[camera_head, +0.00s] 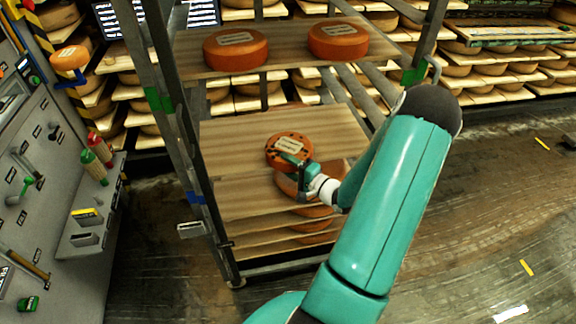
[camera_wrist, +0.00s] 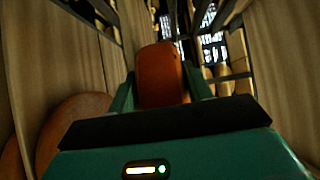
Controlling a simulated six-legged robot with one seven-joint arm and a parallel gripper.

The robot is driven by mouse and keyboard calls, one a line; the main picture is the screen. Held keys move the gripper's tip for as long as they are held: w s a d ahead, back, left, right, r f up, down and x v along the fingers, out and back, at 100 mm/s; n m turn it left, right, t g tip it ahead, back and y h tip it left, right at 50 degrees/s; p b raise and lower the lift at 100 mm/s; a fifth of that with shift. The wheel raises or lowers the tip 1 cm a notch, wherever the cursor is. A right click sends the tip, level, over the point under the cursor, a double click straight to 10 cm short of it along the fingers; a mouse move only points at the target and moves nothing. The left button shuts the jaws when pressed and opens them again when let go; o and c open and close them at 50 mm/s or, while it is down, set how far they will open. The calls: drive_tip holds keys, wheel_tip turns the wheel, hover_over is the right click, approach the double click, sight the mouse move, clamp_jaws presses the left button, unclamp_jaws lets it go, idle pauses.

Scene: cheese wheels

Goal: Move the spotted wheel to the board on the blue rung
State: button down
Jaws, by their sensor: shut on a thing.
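The spotted wheel (camera_head: 275,152) is small and orange, with dark spots and a pale label. My gripper (camera_head: 302,166) is shut on its near right side. In the wrist view the wheel (camera_wrist: 160,72) sits between the two fingers of my gripper (camera_wrist: 160,95). The wheel is in front of or over a bare wooden board (camera_head: 225,135) in the rack; I cannot tell whether it touches wood. A blue marker (camera_head: 195,198) is on the rack's left post, near the edge of a lower board (camera_head: 235,204). My arm hides the rack's right side.
Two plain orange wheels (camera_head: 236,50) (camera_head: 338,41) stand on the upper board (camera_head: 190,65). More wheels (camera_head: 312,211) sit on stacked boards below. Green markers (camera_head: 153,98) are on the posts. A grey tool panel (camera_head: 40,150) stands left. Floor at right is clear.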

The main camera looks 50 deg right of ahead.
drive_tip(key=shift+f, duration=0.15)
idle(0.5)
drive_tip(key=c, duration=0.6)
unclamp_jaws()
drive_tip(key=shift+o, duration=0.2)
drive_tip(key=shift+s+f, duration=0.1)
drive_tip(key=shift+f, duration=0.05)
drive_tip(key=shift+s+d, duration=0.1)
drive_tip(key=s, duration=1.3)
drive_tip(key=shift+s+d, duration=0.25)
drive_tip(key=shift+d, duration=0.1)
